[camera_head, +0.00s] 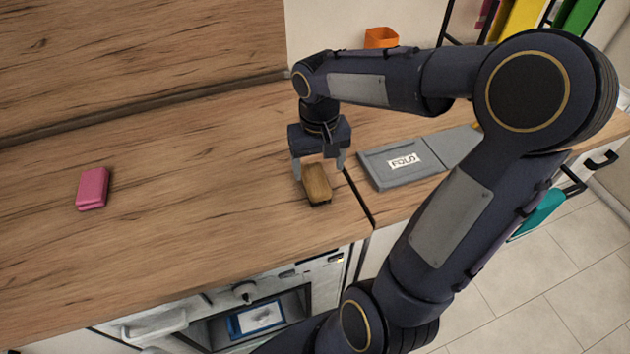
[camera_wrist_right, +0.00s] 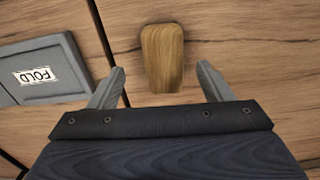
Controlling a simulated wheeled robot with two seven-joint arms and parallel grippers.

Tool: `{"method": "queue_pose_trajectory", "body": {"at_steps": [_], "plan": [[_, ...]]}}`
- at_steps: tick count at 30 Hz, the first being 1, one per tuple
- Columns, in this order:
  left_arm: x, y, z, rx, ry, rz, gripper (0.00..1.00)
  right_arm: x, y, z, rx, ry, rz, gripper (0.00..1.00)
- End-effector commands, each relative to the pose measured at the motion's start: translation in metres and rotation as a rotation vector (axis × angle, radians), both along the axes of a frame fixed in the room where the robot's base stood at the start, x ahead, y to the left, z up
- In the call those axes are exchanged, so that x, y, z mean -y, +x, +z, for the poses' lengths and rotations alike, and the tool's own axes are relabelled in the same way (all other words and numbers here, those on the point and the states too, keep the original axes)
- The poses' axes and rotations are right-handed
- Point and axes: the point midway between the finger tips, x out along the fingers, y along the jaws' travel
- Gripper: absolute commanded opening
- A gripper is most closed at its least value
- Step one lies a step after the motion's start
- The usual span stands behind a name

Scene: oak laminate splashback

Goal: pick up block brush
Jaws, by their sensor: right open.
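The block brush (camera_head: 317,184) has a wooden back and dark bristles underneath. It lies on the wooden counter near the front edge, beside the dark seam. My right gripper (camera_head: 319,172) is open just above and behind it, pointing down. In the right wrist view the brush (camera_wrist_right: 162,57) lies ahead of the two fingertips (camera_wrist_right: 160,78), in line with the gap between them. No contact with the brush can be made out. My left gripper is not in view.
A grey folding board (camera_head: 405,162) labelled FOLD lies right of the brush. A pink block (camera_head: 92,188) lies far left. An orange container (camera_head: 381,37) stands at the back. The counter (camera_head: 200,180) between the pink block and brush is clear.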

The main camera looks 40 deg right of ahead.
Motion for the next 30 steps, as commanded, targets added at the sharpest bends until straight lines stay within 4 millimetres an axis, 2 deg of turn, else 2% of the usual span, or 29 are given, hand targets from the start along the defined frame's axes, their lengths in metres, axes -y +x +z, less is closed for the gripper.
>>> {"method": "queue_pose_trajectory", "body": {"at_steps": [12, 20, 23, 30], "plan": [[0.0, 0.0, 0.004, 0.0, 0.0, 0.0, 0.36, -0.001, 0.008, -0.054, -0.002, 0.002, 0.001, 0.73], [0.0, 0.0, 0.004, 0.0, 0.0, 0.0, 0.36, -0.001, 0.008, -0.057, 0.001, 0.001, 0.001, 0.73], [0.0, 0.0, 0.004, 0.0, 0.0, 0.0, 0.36, -0.001, 0.008, -0.057, 0.001, 0.001, 0.001, 0.62], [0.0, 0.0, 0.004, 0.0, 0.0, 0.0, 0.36, -0.001, 0.008, -0.057, 0.001, 0.001, 0.001, 0.31]]}}
